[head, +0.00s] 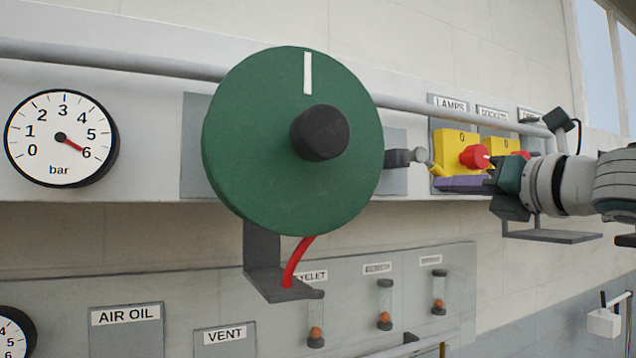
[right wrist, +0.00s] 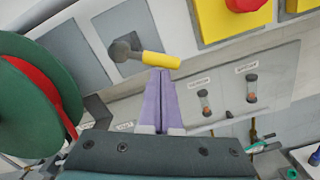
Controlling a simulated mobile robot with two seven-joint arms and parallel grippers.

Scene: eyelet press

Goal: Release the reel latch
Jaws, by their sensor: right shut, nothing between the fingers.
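The green hose reel (head: 250,150) with its black hub knob and white rim mark is on the wall panel; it also shows at the left of the right wrist view (right wrist: 30,125). To its right is the latch (head: 404,157), a grey pivot with a short yellow handle, which shows in the right wrist view (right wrist: 160,60). My right gripper (head: 436,184) has purple fingers, shut and empty. In the right wrist view its fingertips (right wrist: 159,72) are at the underside of the yellow handle; whether they touch cannot be told. My left gripper is not in view.
Yellow switch boxes with red knobs (head: 474,157) sit just behind my right gripper. A grey pipe (head: 440,108) runs along the wall. Red hose (head: 298,262) hangs from the reel to a grey bracket (head: 283,287). Flow tubes (head: 385,305) are lower down.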

